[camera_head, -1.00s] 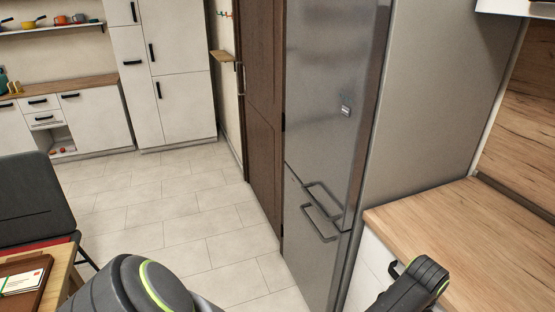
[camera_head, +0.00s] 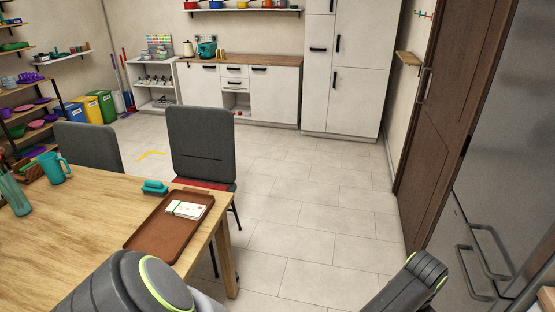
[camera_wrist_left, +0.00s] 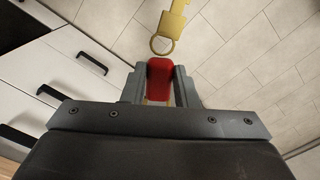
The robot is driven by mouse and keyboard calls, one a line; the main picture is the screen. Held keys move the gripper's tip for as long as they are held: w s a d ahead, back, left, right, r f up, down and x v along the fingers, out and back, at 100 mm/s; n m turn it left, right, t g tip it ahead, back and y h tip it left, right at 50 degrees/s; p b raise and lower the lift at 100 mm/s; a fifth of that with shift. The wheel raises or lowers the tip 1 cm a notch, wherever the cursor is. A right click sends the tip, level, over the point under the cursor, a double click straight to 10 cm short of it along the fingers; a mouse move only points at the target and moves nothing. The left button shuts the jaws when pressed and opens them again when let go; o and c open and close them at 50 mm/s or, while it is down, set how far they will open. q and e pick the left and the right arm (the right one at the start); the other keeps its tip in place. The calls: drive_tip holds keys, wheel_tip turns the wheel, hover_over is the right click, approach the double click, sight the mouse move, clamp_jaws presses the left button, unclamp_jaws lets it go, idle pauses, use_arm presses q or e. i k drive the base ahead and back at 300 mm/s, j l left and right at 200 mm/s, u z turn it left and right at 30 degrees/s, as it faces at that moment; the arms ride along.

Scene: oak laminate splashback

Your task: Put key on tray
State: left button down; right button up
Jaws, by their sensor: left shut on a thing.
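A gold key (camera_wrist_left: 177,22) with a ring shows in the left wrist view, attached to a red fob (camera_wrist_left: 159,80). My left gripper (camera_wrist_left: 160,76) is shut on the red fob, and the key sticks out beyond the fingertips above the floor. The brown tray (camera_head: 150,238) lies on the wooden table in the head view, near its right edge. A white booklet or card stack (camera_head: 187,209) lies on the tray. My left gripper and the key are not visible in the head view. My right gripper is out of view; only part of that arm shows.
The wooden table (camera_head: 85,225) stands at left, with a teal object (camera_head: 155,187) behind the tray and a teal mug (camera_head: 56,170) farther left. A grey chair (camera_head: 203,145) stands behind the table. A fridge (camera_head: 500,190) is at right.

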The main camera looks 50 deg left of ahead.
sight(161, 240)
drive_tip(key=i+j+u, duration=0.2)
drive_tip(key=u, duration=1.35)
drive_tip(key=i+l+u, duration=0.1)
drive_tip(key=i+u, duration=0.15)
drive_tip(key=u, duration=0.2)
drive_tip(key=i+l+u, duration=0.2)
drive_tip(key=u, duration=0.25)
drive_tip(key=i+l+u, duration=0.25)
drive_tip(key=u, duration=0.25)
